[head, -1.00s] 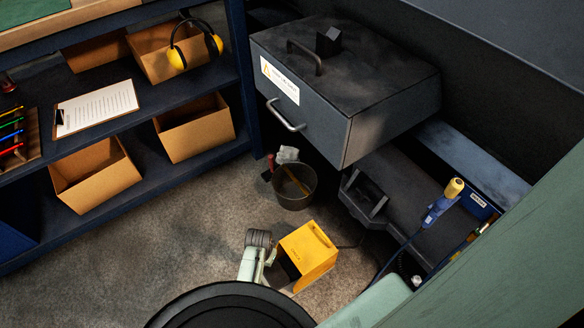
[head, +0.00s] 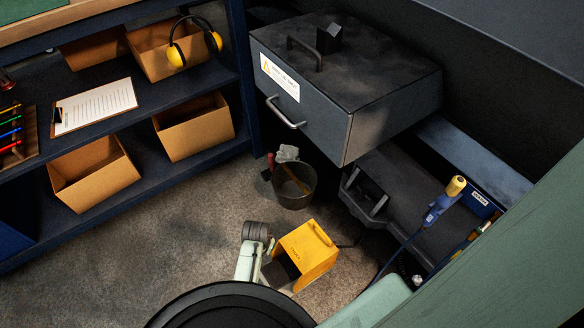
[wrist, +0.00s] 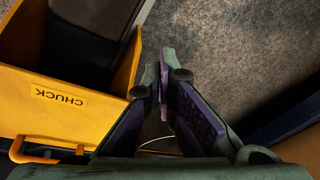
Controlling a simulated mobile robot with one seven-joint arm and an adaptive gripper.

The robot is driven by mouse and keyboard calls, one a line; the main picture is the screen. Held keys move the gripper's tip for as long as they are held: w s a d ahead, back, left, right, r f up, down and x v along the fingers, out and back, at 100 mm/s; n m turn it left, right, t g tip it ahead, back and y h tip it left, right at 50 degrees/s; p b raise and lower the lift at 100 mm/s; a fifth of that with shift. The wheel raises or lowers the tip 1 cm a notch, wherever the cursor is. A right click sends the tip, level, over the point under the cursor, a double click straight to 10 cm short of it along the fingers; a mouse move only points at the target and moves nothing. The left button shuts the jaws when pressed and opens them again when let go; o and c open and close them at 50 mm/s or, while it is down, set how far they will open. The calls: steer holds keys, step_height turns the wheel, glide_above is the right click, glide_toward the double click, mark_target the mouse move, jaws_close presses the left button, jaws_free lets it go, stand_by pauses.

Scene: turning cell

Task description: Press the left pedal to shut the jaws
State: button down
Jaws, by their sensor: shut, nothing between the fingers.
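A yellow pedal housing (head: 308,250) stands on the floor at the lower middle of the head view, its dark opening facing lower left. In the wrist view the yellow housing (wrist: 55,112) bears the label CHUCK and fills the left side. A dark pedal plate (wrist: 88,42) shows inside it. My gripper (wrist: 170,68) is shut and empty, just right of the housing's side wall in the wrist view. Whether it touches the wall I cannot tell. In the head view my arm stands left of the housing, and my fingertips are not clear.
A dark bucket (head: 294,186) stands behind the housing. A black hooped item (head: 366,196) is to its right, below a grey drawer (head: 345,90). A blue shelf (head: 200,165) with cardboard bins borders the left. The carpet (head: 130,250) left of my arm is clear.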

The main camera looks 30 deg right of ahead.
mark_target(276, 275)
steer(key=s+f+g+p, duration=0.1)
steer(key=s+f+p, duration=0.1)
steer(key=s+f, duration=0.2)
steer(key=s+f+g+y+p, duration=0.1)
steer(key=s+f, duration=0.2)
steer(key=shift+s+d+f+p, duration=0.2)
steer(key=shift+s+f+p, duration=0.15)
steer(key=shift+f+p, duration=0.05)
step_height(276, 275, up, 3)
steer(key=p, duration=0.3)
steer(key=shift+r, duration=0.1)
steer(key=shift+w+a+r, duration=0.1)
steer(key=shift+r, duration=0.05)
